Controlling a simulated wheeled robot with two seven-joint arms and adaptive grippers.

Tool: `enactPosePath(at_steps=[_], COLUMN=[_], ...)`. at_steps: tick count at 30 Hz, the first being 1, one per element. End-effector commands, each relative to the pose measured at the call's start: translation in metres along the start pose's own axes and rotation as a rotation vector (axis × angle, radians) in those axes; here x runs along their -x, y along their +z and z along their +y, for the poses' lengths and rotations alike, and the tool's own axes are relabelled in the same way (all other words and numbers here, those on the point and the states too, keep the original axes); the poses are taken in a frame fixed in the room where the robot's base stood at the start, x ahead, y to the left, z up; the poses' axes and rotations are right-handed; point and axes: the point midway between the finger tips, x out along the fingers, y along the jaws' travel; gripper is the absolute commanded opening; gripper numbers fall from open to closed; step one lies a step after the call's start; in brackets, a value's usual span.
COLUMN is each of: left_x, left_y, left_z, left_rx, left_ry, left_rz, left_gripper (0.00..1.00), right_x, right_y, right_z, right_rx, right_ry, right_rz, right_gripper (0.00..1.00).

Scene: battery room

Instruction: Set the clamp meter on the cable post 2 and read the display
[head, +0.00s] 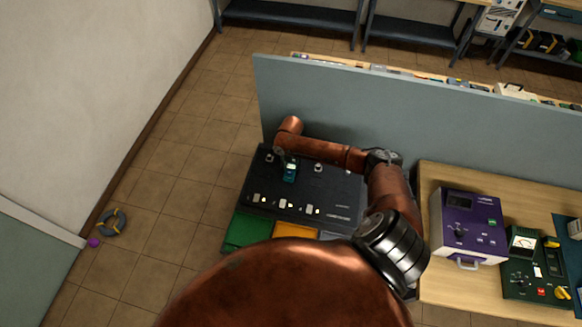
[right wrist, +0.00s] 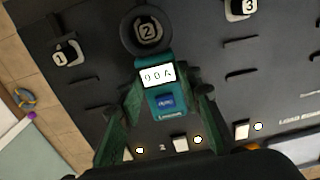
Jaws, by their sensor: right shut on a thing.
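The clamp meter (right wrist: 165,103) is teal with a blue button and a lit white display (right wrist: 158,76) that appears to read 90 A. Its dark ring jaw (right wrist: 127,42) shows around cable post 2 (right wrist: 147,31), whose numbered top sits inside the ring. My right gripper (right wrist: 168,95) is shut on the meter's body, one finger on each side. In the head view the meter (head: 289,172) shows small on the dark panel (head: 335,190), below my right arm. Post 2 is hidden there by my arm. My left gripper is not in view.
Post 1 (right wrist: 67,54) stands left and post 3 (right wrist: 239,8) right of the meter. Small lights and white labels line the panel's near edge. Green (head: 246,232) and orange (head: 296,230) bins lie nearer. A purple device (head: 468,226) sits on the wooden bench (head: 432,285).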

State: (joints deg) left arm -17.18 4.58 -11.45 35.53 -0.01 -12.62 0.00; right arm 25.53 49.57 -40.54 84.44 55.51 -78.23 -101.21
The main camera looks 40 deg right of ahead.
Motion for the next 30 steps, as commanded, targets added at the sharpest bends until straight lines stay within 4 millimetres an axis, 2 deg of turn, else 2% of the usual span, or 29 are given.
enactPosePath(at_steps=[25,26,30], left_x=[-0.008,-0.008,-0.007], left_y=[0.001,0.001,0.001], left_z=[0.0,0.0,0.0], left_rx=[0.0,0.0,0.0], left_ry=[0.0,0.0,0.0], left_rz=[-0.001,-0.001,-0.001], left_gripper=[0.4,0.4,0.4], right_x=[-0.012,-0.012,-0.011], right_y=[0.0,0.0,0.0], right_z=[0.0,0.0,0.0], right_rx=[0.0,0.0,0.0], right_ry=[0.001,0.001,0.001], right_rz=[-0.001,-0.001,0.0], right_gripper=[0.0,0.34,0.4])
